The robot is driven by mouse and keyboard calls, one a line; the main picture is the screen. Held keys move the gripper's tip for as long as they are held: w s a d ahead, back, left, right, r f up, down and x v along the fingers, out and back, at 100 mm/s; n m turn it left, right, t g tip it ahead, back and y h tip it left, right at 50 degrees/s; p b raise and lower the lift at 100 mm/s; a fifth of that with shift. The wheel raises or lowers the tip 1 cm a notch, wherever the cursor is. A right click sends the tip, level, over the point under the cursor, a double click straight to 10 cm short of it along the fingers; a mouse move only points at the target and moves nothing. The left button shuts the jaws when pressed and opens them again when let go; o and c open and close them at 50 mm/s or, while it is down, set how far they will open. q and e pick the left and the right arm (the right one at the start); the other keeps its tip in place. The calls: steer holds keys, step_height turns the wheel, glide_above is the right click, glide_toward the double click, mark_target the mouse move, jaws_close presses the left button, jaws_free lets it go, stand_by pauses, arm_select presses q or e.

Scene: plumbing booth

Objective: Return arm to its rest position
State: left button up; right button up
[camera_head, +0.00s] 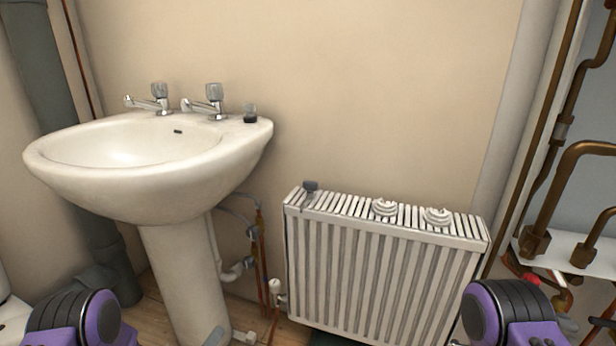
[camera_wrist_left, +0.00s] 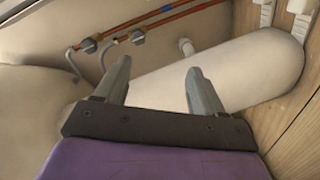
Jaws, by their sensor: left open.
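My left gripper (camera_wrist_left: 160,78) is open in the left wrist view, its two grey fingers apart with nothing between them. The white sink pedestal (camera_wrist_left: 240,72) and copper pipes (camera_wrist_left: 165,22) show beyond the fingers. In the head view a grey tip of the left gripper (camera_head: 215,337) shows at the bottom edge, in front of the pedestal's foot. My purple and black left arm joint is at the lower left, and my right arm joint is at the lower right. The right gripper is out of the picture.
A white sink (camera_head: 150,150) with two taps stands on its pedestal at the left. A white radiator (camera_head: 380,265) carries a small dark-topped fitting (camera_head: 310,190) and two white coils (camera_head: 384,208). Brown pipes (camera_head: 570,180) rise at the right. The beige wall (camera_head: 380,90) above the radiator is bare.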

arm_select(q)
steer(key=s+a+r+m+g+y+p, duration=0.1)
steer(key=s+r+g+y+p, duration=0.25)
steer(key=s+p, duration=0.5)
steer(key=s+a+r+m+g+y+p, duration=0.15)
steer(key=s+g+p, duration=0.4)
steer(key=s, duration=0.65)
steer(key=s+a+r+g+y+p, duration=0.1)
steer(key=s+r+p, duration=0.6)
steer(key=r+p, duration=0.2)
steer(key=s+a+r+g+y+p, duration=0.1)
steer(key=s+r+g+p, duration=0.1)
steer(key=s+r+p, duration=0.5)
step_height(320, 180, up, 5)
steer(key=p, duration=0.2)
steer(key=shift+a+y+p, duration=0.15)
steer(key=shift+y+p, duration=0.15)
